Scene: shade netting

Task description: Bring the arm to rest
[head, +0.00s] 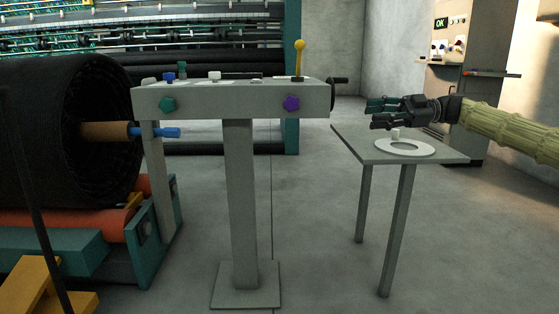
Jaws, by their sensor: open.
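My gripper (380,113) is at the right in the head view, above the small grey table (454,157). Its dark fingers point left and are open, and nothing shows between them. My arm, in a pale yellow-green ribbed sleeve, reaches in from the right edge. Below the gripper a white ring (427,151) lies flat on the table. A small white piece (395,133) stands at the ring's back rim, just under the fingers; I cannot tell whether they touch it.
A grey pedestal console (237,98) with coloured knobs and a yellow-knobbed lever (299,58) stands left of the table. A large black netting roll (60,130) is at far left. A shelf (470,69) is behind my arm. The floor between console and table is clear.

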